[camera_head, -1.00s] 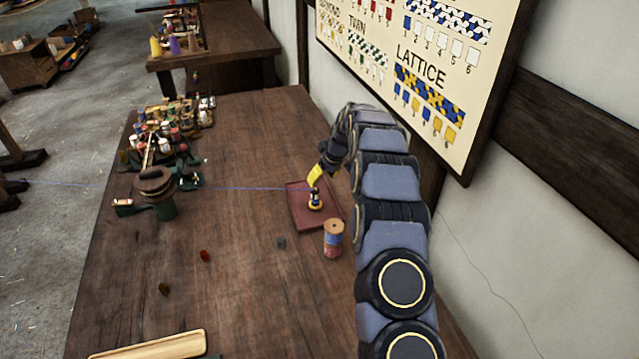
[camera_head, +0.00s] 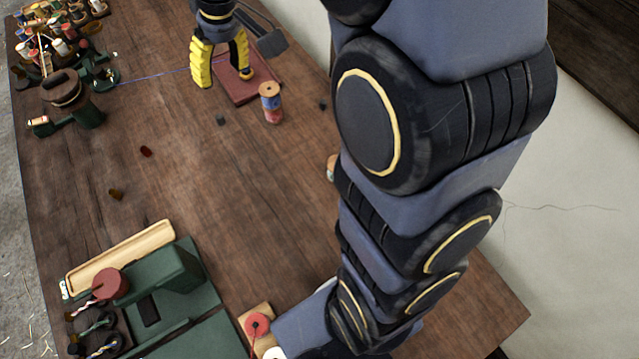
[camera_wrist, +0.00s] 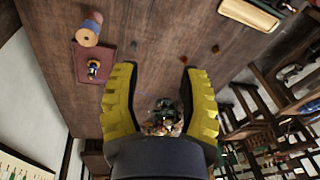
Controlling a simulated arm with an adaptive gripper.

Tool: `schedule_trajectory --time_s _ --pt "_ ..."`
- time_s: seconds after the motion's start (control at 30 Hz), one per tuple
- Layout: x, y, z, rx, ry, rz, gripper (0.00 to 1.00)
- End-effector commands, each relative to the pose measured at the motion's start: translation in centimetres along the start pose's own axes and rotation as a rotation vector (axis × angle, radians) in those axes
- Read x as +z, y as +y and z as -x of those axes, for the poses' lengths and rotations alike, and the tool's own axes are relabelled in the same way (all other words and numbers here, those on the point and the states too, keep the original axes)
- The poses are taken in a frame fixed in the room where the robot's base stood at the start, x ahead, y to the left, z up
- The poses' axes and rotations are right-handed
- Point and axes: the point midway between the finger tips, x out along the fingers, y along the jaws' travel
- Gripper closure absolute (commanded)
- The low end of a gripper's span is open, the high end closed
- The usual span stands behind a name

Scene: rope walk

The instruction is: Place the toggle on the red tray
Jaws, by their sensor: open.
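The red tray (camera_head: 262,78) lies flat near the table's far right edge, partly behind my gripper in the head view. It also shows at upper left in the wrist view (camera_wrist: 90,50). A small banded piece with a yellow part, perhaps the toggle (camera_wrist: 93,70), is on the tray in the wrist view; in the head view my right finger mostly hides it. My gripper (camera_head: 225,80) has its yellow fingers spread in front of the tray. In the wrist view nothing is between the fingertips (camera_wrist: 160,70), and the piece is outside them to the left.
Small dark red (camera_head: 146,151) and brown (camera_head: 116,194) pieces lie on the open table. A green stand (camera_head: 85,112) is at left, and a wooden trough (camera_head: 120,258) is nearer. A blue thread crosses towards the tray.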

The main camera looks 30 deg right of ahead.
Motion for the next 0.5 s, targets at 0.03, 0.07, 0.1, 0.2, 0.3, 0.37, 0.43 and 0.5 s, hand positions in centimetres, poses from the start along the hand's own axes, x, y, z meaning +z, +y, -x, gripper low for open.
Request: schedule_trajectory --time_s 0.03,0.07,0.1,0.2,0.3,0.37,0.43,0.5 --pt "2.4 -1.1 1.1 0.011 -0.02 -0.01 0.57" --pt "3.9 -1.8 1.4 0.015 -0.039 -0.021 0.57" --pt "5.8 -2.5 1.9 0.023 -0.062 -0.036 0.57" --pt "11.0 -4.0 2.9 0.048 -0.12 -0.079 0.57" --pt "16.0 -5.0 3.3 0.079 -0.173 -0.127 0.57" --pt "18.5 -5.3 3.6 0.103 -0.192 -0.154 0.57" --pt "21.1 -5.5 3.7 0.125 -0.214 -0.186 0.57" --pt "22.9 -5.6 3.7 0.141 -0.229 -0.211 0.57"
